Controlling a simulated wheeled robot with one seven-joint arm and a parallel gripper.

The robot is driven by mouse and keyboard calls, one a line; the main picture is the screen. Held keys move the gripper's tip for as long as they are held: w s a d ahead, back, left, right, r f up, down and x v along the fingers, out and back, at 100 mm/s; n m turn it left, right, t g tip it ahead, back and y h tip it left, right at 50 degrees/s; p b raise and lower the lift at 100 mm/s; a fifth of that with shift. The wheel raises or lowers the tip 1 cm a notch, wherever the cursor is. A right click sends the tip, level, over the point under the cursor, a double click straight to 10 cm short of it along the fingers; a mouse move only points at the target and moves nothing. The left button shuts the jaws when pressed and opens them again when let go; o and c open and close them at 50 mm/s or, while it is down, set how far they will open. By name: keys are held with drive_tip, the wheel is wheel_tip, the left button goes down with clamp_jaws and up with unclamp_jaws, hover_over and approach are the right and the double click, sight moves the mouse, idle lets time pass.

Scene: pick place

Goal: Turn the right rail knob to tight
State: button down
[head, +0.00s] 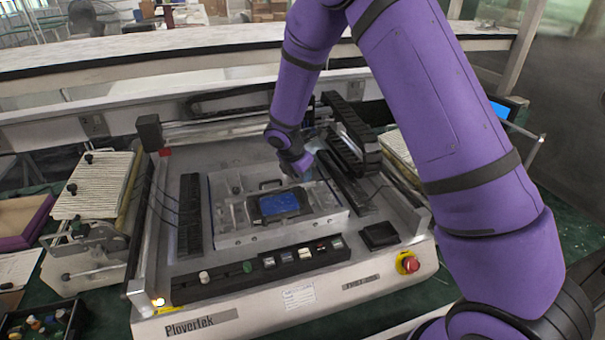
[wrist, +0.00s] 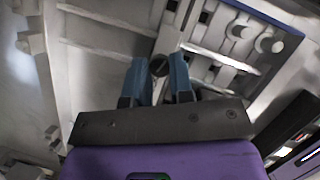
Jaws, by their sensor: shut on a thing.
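My gripper (wrist: 160,78) shows in the wrist view with two blue fingers pointing away from the camera. A small dark round knob (wrist: 159,66) sits between the fingertips, and the fingers are closed on it. The fingers and the knob are too small and too covered there to make out. I cannot read any tight mark or the knob's angle.
A blue-faced board (head: 280,204) lies in the fixture. A black cable chain (head: 350,140) stands close to the right of my wrist. A front strip of switches (head: 245,267) and a red stop button (head: 408,263) lie nearer. A ribbed tray (head: 92,186) stands at left.

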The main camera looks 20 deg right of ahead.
drive_tip(key=m, duration=0.2)
drive_tip(key=m+g, duration=0.1)
drive_tip(key=m, duration=0.1)
drive_tip(key=shift+w+m+g, duration=0.2)
drive_tip(key=shift+m+g, duration=0.1)
drive_tip(key=m+g, duration=0.2)
drive_tip(key=m, duration=0.3)
drive_tip(key=shift+w, duration=0.15)
drive_tip(key=m+g, duration=0.1)
drive_tip(key=m, duration=0.2)
drive_tip(key=m+y, duration=0.1)
drive_tip(key=m, duration=0.1)
drive_tip(key=shift+w+d+m+g, duration=0.1)
drive_tip(key=shift+w+m+g, duration=0.05)
drive_tip(key=shift+m+g, duration=0.25)
drive_tip(key=shift+d+m+g+y, duration=0.15)
drive_tip(key=shift+m+y, duration=0.3)
drive_tip(key=shift+m, duration=0.7)
drive_tip(key=shift+a+m+g+y, duration=0.1)
drive_tip(key=shift+m+g+y, duration=0.25)
drive_tip(key=shift+m, duration=0.8)
drive_tip(key=c, duration=1)
unclamp_jaws()
drive_tip(key=shift+d, duration=0.1)
drive_tip(key=shift+r, duration=0.1)
drive_tip(key=v, duration=1)
drive_tip(key=shift+r, duration=0.3)
